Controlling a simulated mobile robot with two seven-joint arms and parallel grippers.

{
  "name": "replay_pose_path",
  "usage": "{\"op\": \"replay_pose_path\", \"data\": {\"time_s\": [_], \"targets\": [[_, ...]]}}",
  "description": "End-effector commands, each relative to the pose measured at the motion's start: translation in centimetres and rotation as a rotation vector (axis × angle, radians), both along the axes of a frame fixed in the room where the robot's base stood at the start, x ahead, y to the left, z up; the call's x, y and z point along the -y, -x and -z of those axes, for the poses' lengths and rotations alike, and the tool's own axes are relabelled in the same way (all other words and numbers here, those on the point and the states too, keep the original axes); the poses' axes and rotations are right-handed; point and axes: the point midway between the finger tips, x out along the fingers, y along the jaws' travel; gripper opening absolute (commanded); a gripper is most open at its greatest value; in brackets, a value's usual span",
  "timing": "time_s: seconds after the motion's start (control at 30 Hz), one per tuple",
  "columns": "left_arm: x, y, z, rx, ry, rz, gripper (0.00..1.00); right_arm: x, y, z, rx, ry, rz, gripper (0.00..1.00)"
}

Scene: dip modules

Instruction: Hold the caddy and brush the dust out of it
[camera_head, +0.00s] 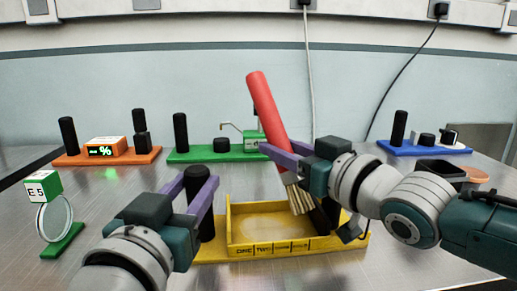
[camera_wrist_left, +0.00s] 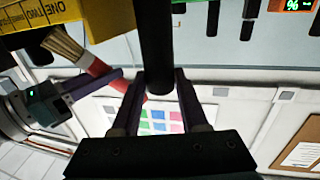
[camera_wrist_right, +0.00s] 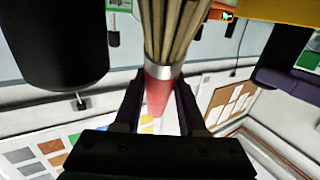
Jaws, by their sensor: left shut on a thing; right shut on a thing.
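The yellow caddy (camera_head: 300,246) is an open box on a yellow base with dark lettering on its front. A pale tan patch of dust (camera_head: 262,226) shows on its floor. My left gripper (camera_head: 203,186) is shut on the caddy's black post (camera_head: 207,222), which also shows between the fingers in the left wrist view (camera_wrist_left: 156,45). My right gripper (camera_head: 285,155) is shut on the brush (camera_head: 266,105), which has a red handle, a metal band and tan bristles. The brush is tilted, its bristles (camera_head: 301,198) down at the caddy's right part. Whether they touch the floor is hidden.
An orange module (camera_head: 140,157), a green module (camera_head: 190,155) and a blue module (camera_head: 398,148) stand along the back. A small green stand with a ring (camera_head: 62,240) is at the left. A dark container (camera_head: 440,168) sits behind my right arm. Bare metal table lies between them.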

Motion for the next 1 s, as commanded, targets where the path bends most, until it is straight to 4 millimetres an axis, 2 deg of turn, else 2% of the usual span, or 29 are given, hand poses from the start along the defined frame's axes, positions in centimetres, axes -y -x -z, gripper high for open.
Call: {"op": "replay_pose_path", "data": {"time_s": [0.1, 0.4, 0.73, 1.0], "targets": [[-0.2, 0.0, 0.2, -0.003, -0.004, -0.003, 0.00, 0.6, -0.1, -0.1, 0.004, 0.005, 0.003, 0.00], [-0.2, 0.0, 0.2, -0.003, -0.004, -0.004, 0.00, 0.6, 1.1, -0.2, 0.002, 0.005, 0.004, 0.00], [-0.1, 0.0, 0.2, -0.004, -0.002, -0.002, 0.00, -2.4, 1.1, -0.4, 0.001, 0.000, 0.002, 0.00], [-0.1, 0.0, 0.2, -0.004, 0.000, -0.001, 0.00, -3.5, 1.1, -0.5, 0.001, 0.000, 0.001, 0.00]]}}
